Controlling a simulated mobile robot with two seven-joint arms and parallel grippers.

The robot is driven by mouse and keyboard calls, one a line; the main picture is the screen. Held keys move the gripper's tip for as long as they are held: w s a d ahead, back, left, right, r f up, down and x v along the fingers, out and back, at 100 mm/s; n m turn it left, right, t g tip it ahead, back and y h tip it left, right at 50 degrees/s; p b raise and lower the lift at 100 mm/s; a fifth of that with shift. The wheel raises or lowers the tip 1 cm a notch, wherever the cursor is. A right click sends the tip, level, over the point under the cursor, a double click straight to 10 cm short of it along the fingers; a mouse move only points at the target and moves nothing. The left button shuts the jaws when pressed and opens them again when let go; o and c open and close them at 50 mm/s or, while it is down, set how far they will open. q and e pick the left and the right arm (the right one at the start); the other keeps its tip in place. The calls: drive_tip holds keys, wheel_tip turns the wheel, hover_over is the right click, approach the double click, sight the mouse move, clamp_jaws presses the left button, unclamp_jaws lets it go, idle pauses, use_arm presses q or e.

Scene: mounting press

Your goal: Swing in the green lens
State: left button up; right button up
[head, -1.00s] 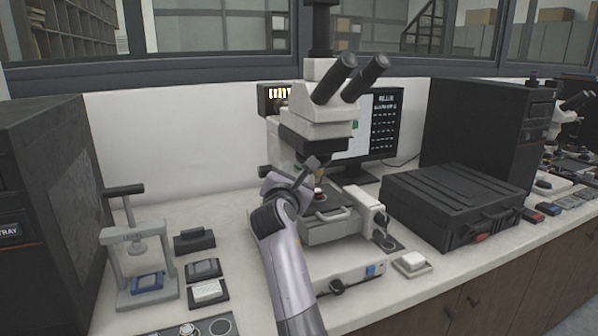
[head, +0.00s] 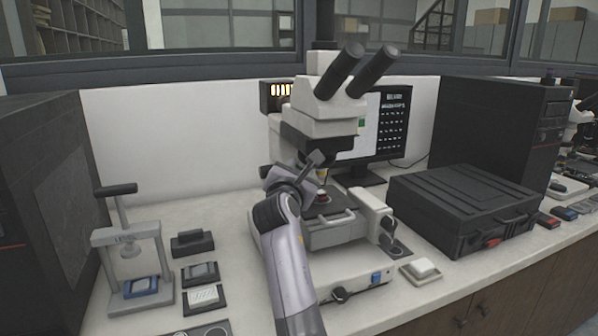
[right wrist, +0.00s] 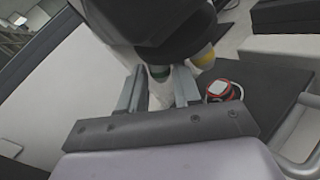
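The microscope (head: 328,120) stands mid-bench, with its lens turret under the head. My right gripper (head: 316,170) reaches up to the turret from the front left. In the right wrist view the two fingers of my right gripper (right wrist: 160,90) stand apart. The green-banded lens (right wrist: 160,72) shows in the gap between them, just beyond or between the tips; I cannot tell whether either finger touches it. A yellow-banded lens (right wrist: 205,56) hangs to its right, also visible in the head view (head: 322,173). In the head view the green lens is hidden. My left gripper is out of view.
A red-and-white sample (right wrist: 222,90) sits on the dark stage below the lenses, close to the right finger. A black case (head: 465,205) lies to the right. A lever press (head: 130,240) and small trays (head: 200,272) stand to the left. A monitor (head: 385,125) is behind.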

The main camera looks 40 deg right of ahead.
clamp_jaws()
